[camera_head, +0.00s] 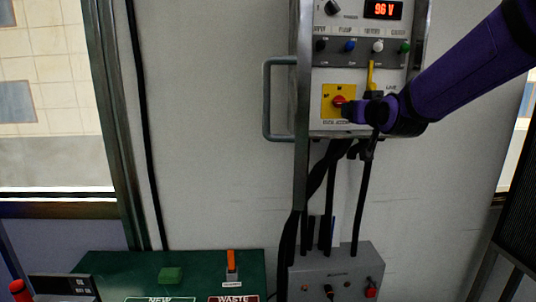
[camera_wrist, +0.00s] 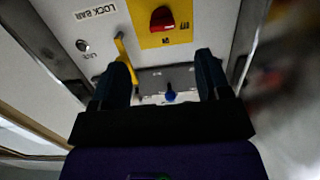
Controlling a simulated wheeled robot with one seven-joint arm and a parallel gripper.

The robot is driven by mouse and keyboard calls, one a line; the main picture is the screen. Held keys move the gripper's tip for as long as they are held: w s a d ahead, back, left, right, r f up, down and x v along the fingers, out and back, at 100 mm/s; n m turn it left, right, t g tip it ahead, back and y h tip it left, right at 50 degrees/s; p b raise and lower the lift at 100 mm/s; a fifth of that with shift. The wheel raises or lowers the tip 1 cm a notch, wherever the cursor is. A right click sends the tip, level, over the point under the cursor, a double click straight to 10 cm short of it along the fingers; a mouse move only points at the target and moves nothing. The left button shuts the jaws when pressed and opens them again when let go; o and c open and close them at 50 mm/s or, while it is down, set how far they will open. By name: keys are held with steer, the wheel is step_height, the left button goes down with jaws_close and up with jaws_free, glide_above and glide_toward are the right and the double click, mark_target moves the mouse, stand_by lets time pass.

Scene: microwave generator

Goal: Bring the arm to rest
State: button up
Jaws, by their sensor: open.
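My gripper (camera_head: 366,110) is at the end of my purple arm, in front of the lower part of the wall-mounted control panel (camera_head: 320,62). In the wrist view my gripper (camera_wrist: 158,75) shows two dark fingers spread apart with nothing held between them. A red knob (camera_head: 339,101) on a yellow plate sits just left of my gripper in the head view. The red knob also shows in the wrist view (camera_wrist: 162,18), beyond the fingertips. A yellow bar (camera_head: 371,75) hangs above my gripper. I cannot tell whether a finger touches the panel.
A metal handle (camera_head: 268,100) sticks out at the panel's left. Black cables hang down to a grey box (camera_head: 335,270). A green bench (camera_head: 200,270) stands at lower left. The wall between is bare.

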steer(key=s+d+f+g, duration=0.1)
steer(key=s+f+g, duration=0.2)
steer(key=s, duration=0.9)
steer(key=s+f+g, duration=0.2)
steer(key=s+g, duration=0.2)
steer(key=s, duration=0.8)
steer(key=s+d+f+g, duration=0.1)
steer(key=s+f+g, duration=0.2)
steer(key=s, duration=0.9)
steer(key=shift+d+f+g, duration=0.35)
steer(key=shift+g, duration=0.45)
